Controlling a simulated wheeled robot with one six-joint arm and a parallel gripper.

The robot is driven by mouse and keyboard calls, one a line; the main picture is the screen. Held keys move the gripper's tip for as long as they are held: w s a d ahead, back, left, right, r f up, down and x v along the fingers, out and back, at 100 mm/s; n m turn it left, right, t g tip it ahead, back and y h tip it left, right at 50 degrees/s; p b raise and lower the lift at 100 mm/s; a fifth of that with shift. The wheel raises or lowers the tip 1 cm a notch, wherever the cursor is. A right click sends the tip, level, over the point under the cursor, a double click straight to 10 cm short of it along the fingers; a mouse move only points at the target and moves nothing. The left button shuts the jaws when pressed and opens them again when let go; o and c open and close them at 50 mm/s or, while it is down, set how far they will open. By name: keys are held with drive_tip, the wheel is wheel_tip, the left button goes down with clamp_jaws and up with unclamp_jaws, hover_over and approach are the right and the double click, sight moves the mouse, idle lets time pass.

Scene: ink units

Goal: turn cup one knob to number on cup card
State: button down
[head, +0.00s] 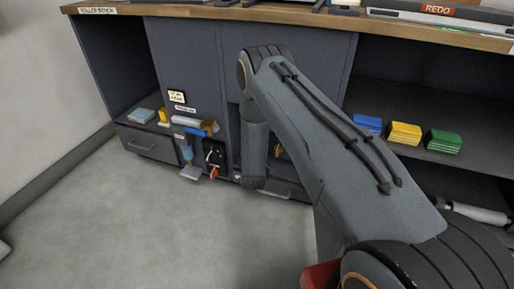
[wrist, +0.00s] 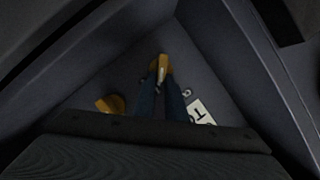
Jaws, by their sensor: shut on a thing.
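In the wrist view my gripper (wrist: 161,92) is shut on an orange-yellow knob (wrist: 164,62) on a dark panel. A pale stripe shows on the knob, between the fingertips. Small pale marks stand beside it, partly hidden by the fingers and too small to read. A second orange knob (wrist: 110,104) is to the left, apart from the fingers. A white card (wrist: 203,114) with dark characters lies to the right, partly cut off by my gripper's body. In the head view a small cream card (head: 177,97) is on the cabinet front; its writing is unreadable. My arm hides my gripper there.
Dark walls (wrist: 232,60) stand close on both sides in the wrist view. In the head view a black dial panel (head: 213,152), a blue part (head: 187,152) and a grey plate (head: 191,173) are left of my arm. Coloured stacks (head: 405,133) sit on a shelf. The floor (head: 130,225) is clear.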

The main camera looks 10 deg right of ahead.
drive_tip(key=c, duration=1.8)
unclamp_jaws()
drive_tip(key=shift+s, duration=0.1)
drive_tip(key=p+v, duration=0.2)
drive_tip(key=v, duration=0.5)
drive_tip(key=shift+s+a+r+p, duration=0.15)
drive_tip(key=shift+s+p, duration=0.15)
drive_tip(key=shift+p, duration=0.05)
